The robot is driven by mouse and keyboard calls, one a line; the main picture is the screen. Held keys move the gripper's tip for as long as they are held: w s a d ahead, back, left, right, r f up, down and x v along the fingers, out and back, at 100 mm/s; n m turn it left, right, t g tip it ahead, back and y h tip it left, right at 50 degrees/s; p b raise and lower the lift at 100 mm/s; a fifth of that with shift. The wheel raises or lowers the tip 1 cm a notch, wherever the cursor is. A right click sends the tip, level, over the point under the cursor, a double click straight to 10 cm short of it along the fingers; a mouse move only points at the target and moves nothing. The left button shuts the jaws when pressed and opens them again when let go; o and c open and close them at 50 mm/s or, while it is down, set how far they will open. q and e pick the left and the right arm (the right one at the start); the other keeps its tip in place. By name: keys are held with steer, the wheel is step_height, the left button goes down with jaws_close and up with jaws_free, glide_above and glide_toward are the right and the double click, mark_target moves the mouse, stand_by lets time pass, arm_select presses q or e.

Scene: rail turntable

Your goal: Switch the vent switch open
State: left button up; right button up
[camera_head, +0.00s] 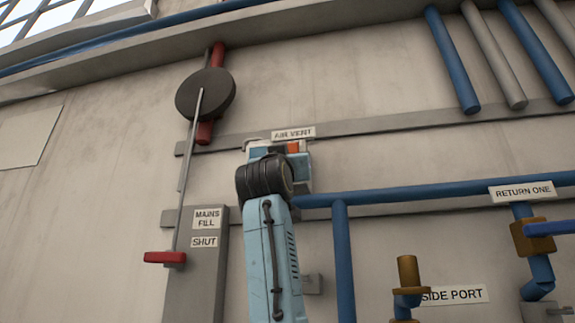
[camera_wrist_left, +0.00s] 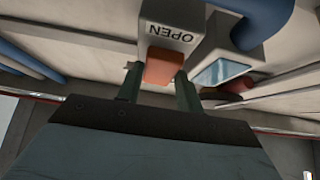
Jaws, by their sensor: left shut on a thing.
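The vent switch is a grey box (camera_wrist_left: 172,18) with an orange lever (camera_wrist_left: 162,68), under the AIR VENT sign (camera_head: 293,133) on the wall. In the left wrist view an OPEN label, upside down in the picture, is on the box beside the lever. My left gripper (camera_wrist_left: 160,82) is shut on the lever, one dark finger on each side of it. In the head view my left arm hides most of the switch and the fingers; a bit of orange lever (camera_head: 293,147) shows past the wrist. My right gripper is in neither view.
Left of my arm stand a MAINS FILL panel marked SHUT (camera_head: 204,242), a red-ended rod (camera_head: 165,258) and a dark disc (camera_head: 205,94). A blue pipe (camera_head: 400,194) runs right from behind my wrist. A brass fitting (camera_head: 407,272) is at lower right.

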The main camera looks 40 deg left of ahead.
arm_select(q)
steer(key=shift+w+a+f+t+y, duration=0.15)
steer(key=shift+t+y, duration=0.25)
steer(key=shift+t, duration=0.4)
steer(key=o, duration=1)
steer(key=b+v, duration=0.7)
steer(key=v, duration=0.6)
steer(key=shift+f, duration=0.25)
